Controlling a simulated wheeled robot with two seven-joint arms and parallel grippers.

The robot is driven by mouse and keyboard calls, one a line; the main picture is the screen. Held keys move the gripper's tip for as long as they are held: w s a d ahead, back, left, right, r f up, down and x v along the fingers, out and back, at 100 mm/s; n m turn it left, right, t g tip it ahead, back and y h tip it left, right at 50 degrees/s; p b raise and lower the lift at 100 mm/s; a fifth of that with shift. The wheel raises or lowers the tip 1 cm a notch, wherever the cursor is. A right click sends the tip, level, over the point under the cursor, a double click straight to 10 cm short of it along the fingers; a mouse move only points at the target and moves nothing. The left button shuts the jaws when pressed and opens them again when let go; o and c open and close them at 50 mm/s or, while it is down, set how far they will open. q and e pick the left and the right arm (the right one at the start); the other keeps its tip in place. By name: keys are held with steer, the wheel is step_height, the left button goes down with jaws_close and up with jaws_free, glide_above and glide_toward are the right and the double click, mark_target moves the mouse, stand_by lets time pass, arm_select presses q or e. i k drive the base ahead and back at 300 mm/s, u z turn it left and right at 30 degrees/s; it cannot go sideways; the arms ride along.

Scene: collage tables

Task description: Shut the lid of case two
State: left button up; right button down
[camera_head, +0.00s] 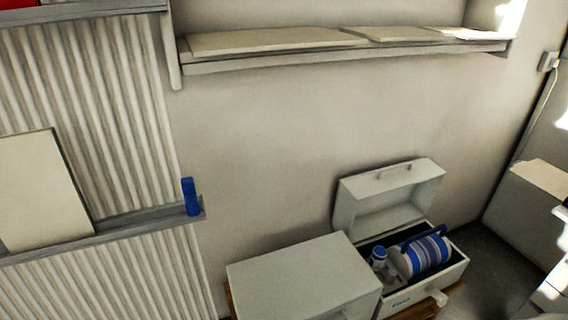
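A light grey case (398,299) stands open at the lower right, with a small label on its front. Its hinged lid (388,200) is raised and leans back toward the wall, with a handle on its top edge. Inside the case are a blue-and-white striped round item (426,254) and a smaller blue-and-grey item (379,262). I cannot read the label to tell whether this is case two. Neither of my grippers shows in the head view.
A closed light grey box (303,278) stands close to the left of the open case. Shelves (340,55) run along the wall above. A ledge (125,226) at left holds a blue object (190,197) and a pale panel (42,190). A pale cabinet (528,222) stands at right.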

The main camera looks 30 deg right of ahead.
mark_target(368, 204)
steer(key=u, duration=1.6)
steer(key=k, duration=1)
steer(key=z, duration=1.8)
steer(key=i, duration=0.3)
steer(key=u, duration=0.05)
